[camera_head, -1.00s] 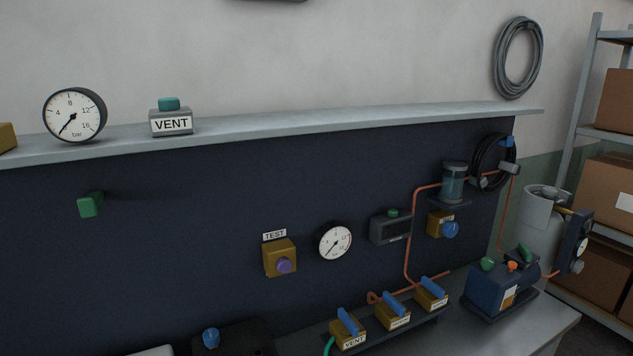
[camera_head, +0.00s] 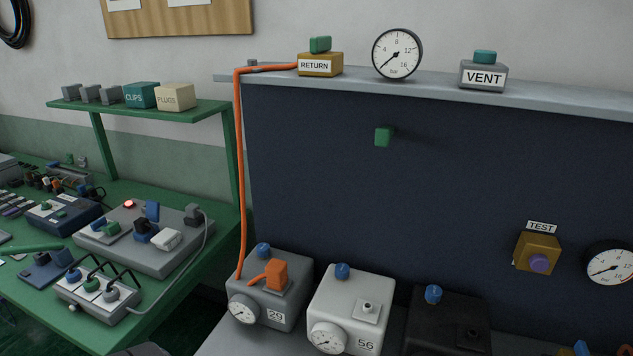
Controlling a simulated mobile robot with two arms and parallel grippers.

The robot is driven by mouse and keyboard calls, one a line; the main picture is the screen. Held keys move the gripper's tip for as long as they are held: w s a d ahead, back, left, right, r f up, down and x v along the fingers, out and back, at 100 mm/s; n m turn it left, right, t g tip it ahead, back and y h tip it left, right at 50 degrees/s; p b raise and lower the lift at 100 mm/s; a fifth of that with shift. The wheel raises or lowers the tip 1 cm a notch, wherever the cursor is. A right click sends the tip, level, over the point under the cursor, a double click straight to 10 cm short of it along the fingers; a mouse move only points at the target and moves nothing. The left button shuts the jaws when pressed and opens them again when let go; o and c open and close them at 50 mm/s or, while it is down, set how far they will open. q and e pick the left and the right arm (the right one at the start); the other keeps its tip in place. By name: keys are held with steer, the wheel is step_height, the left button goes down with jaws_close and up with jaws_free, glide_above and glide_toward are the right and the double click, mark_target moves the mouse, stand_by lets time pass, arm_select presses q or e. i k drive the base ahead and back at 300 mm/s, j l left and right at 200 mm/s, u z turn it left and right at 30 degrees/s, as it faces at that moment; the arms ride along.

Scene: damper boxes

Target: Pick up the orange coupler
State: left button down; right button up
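An orange coupler (camera_head: 276,275) sits on top of the grey damper box marked 29 (camera_head: 285,317), at the lower middle of the head view. An orange hose (camera_head: 240,170) runs from the RETURN block on the shelf down the panel's left edge to this box, and a short orange piece joins the coupler's left side. Neither of my grippers shows in the head view.
A white box marked 56 (camera_head: 376,292) and a black box (camera_head: 447,325) stand to the right of box 29. A green bench (camera_head: 205,268) at the left is crowded with devices. The RETURN block (camera_head: 320,64), a gauge (camera_head: 397,54) and the VENT block (camera_head: 483,75) stand on the shelf above.

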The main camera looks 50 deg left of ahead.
mark_target(276, 270)
steer(key=u, duration=1.7)
steer(key=l+u, duration=0.15)
steer(key=u, duration=0.25)
steer(key=k+l+u, duration=0.1)
steer(key=u, duration=0.25)
steer(key=k+l+u, duration=0.1)
steer(key=u, duration=0.3)
steer(key=l, duration=0.1)
